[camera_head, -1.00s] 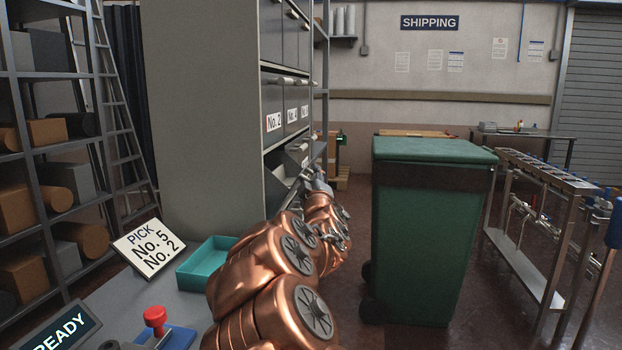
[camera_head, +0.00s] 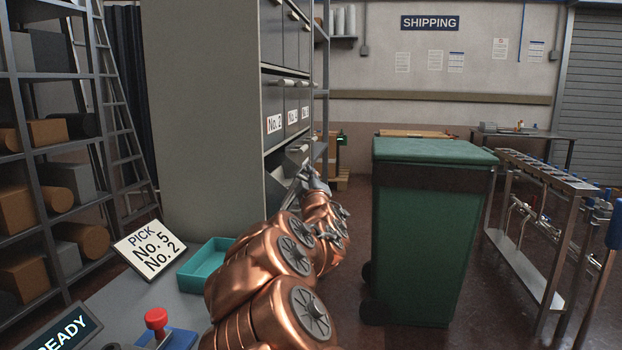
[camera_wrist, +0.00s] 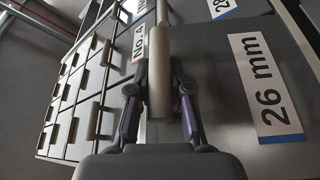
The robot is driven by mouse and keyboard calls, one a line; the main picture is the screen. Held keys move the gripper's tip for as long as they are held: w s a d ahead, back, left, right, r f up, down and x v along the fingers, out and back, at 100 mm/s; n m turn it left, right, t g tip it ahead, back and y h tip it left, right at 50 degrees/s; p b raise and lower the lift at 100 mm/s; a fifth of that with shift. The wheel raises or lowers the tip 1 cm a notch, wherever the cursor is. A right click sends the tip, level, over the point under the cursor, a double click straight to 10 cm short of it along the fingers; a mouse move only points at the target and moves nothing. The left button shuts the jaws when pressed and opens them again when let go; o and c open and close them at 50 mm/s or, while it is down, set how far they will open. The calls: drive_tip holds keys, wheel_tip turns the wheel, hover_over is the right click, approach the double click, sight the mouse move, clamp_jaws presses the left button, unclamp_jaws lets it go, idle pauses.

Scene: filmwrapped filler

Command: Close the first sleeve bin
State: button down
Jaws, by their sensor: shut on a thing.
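The grey cabinet (camera_head: 205,120) holds rows of bins, and one labelled No. 2 (camera_head: 274,123) is flush in the upper row. Below it, some bin fronts (camera_head: 297,156) stand tilted out. My gripper (camera_head: 314,180) is at this lower row, partly hidden by my own copper arm. In the wrist view, the fingers of my gripper (camera_wrist: 160,115) are shut on a pale bar handle (camera_wrist: 160,75). Beside it is a dark panel (camera_wrist: 220,90) with a "26 mm" label (camera_wrist: 265,88). A "No. 4" label (camera_wrist: 139,42) shows near the handle's far end.
A green wheeled waste bin (camera_head: 435,235) stands close to the right of my arm. A teal tray (camera_head: 207,262) and a pick sign reading No. 5 and No. 2 (camera_head: 152,250) are on the near table. A metal rack (camera_head: 530,235) stands further right.

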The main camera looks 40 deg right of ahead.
sight(287, 187)
drive_tip(key=w+a+r+n+y+p, duration=0.1)
drive_tip(key=w+r+n+p, duration=0.1)
drive_tip(key=w+a+r+n+y+p, duration=0.1)
drive_tip(key=w+a+r+n+p, duration=0.1)
drive_tip(key=shift+w+n, duration=0.15)
drive_tip(key=shift+n, duration=0.15)
drive_tip(key=shift+w+a+n+g+p, duration=0.3)
drive_tip(key=shift+w+n+p, duration=0.05)
drive_tip(key=shift+w+n, duration=0.05)
drive_tip(key=shift+f, duration=0.15)
drive_tip(key=c, duration=1.1)
unclamp_jaws()
drive_tip(key=shift+f, duration=0.1)
drive_tip(key=shift+o, duration=0.2)
